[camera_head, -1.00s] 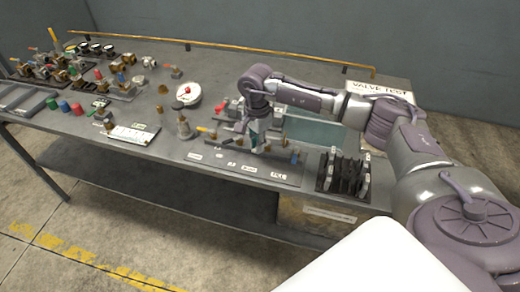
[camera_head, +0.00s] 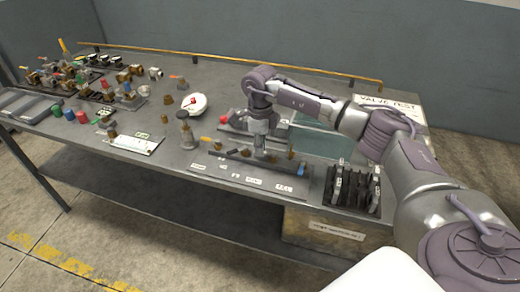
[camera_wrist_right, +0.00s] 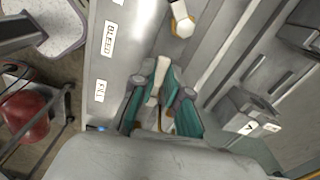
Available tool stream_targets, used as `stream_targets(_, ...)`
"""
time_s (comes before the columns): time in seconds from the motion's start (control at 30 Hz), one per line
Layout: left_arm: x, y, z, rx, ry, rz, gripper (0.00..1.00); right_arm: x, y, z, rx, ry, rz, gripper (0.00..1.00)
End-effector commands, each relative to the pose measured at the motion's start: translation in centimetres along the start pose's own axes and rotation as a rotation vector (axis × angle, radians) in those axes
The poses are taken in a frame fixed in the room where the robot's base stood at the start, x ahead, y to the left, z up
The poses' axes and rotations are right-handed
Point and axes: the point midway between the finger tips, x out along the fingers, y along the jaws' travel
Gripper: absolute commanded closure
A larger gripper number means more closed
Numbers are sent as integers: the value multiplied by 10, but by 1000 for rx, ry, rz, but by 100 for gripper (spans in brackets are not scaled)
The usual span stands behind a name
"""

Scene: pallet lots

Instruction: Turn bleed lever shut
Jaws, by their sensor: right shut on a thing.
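My right gripper (camera_head: 260,156) points down at the valve board (camera_head: 225,171) on the bench. In the right wrist view, its teal fingers (camera_wrist_right: 160,108) are closed around a pale, narrow lever, the bleed lever (camera_wrist_right: 158,80). Brass shows low between the fingers. The bleed label (camera_wrist_right: 108,39) and the fill label (camera_wrist_right: 100,91) lie on the board beside the fingers. In the head view, the gripper hides most of the lever, so its exact angle is hard to tell. My left gripper is not in view.
A blue-handled part (camera_head: 303,169) stands at the board's right end. A black rack (camera_head: 352,188) is close to its right. A round gauge (camera_head: 194,104), a white sheet (camera_head: 134,144) and several valves stand to the left. A clear panel (camera_head: 318,139) is behind.

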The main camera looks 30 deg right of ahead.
Motion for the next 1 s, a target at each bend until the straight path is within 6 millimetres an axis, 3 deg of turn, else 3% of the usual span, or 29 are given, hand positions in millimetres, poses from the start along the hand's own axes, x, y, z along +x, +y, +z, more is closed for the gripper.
stream_targets(0.3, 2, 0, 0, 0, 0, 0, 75, -2, -5, 0, 97, -2, -3, 100)
stream_targets(0.77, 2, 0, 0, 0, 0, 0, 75, -2, -6, 0, 112, -3, -3, 100)
stream_targets(0.8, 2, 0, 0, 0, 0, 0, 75, -2, -6, 0, 112, -3, -4, 84)
stream_targets(0.93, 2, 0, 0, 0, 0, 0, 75, -2, -6, 0, 111, -2, -3, 63)
stream_targets(1.0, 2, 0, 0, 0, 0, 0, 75, -1, -5, 0, 110, -2, -2, 61)
